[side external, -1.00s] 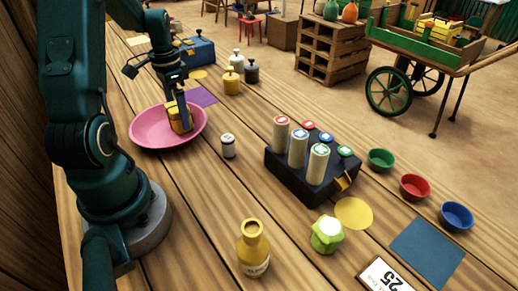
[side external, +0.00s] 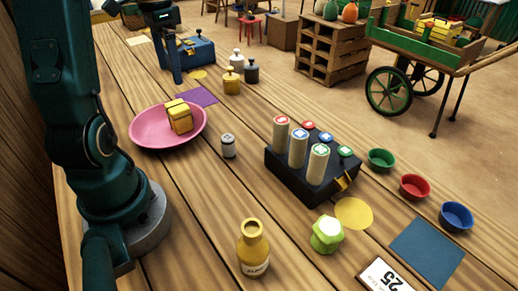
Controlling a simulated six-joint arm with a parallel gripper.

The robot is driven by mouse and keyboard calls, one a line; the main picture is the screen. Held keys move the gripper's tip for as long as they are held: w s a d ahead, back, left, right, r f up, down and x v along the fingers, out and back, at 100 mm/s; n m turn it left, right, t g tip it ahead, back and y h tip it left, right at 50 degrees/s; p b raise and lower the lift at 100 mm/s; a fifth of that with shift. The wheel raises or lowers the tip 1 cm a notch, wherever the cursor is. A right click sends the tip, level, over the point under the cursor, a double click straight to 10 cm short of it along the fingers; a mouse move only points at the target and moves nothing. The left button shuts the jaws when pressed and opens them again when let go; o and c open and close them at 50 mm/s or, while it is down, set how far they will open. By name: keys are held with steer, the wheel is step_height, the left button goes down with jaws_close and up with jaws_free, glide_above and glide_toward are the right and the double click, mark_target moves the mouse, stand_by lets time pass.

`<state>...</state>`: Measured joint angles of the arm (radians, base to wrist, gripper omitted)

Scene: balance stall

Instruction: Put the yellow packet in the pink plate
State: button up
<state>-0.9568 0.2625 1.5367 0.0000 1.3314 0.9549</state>
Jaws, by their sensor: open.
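The yellow packet (side external: 179,117) is a small yellow block with dark bands. It rests inside the pink plate (side external: 150,135), toward the right of its middle, and looks slightly tilted. The pink plate is a shallow oval-looking dish on the wooden table. My gripper (side external: 176,78) is above and behind the plate, clear of the packet, with its fingers pointing down. It is open and holds nothing.
A blue box (side external: 198,52) stands behind my gripper. A purple square (side external: 197,97) lies beside the plate. A small white-lidded jar (side external: 228,146) stands to its right. A dark block with upright cylinders (side external: 290,170) is further right. The table front is partly clear.

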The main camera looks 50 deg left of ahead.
steer(key=w+d+r+t+y, duration=0.1)
steer(key=w+d+r+t, duration=0.15)
steer(key=d, duration=1.05)
steer(key=s+d+f+t, duration=0.1)
steer(key=s+d, duration=0.2)
steer(key=d, duration=0.2)
steer(key=s+d+f+t+h, duration=0.1)
steer(key=s+d+t, duration=0.1)
steer(key=d, duration=0.4)
steer(key=shift+s+d, duration=0.2)
steer(key=shift+s, duration=0.3)
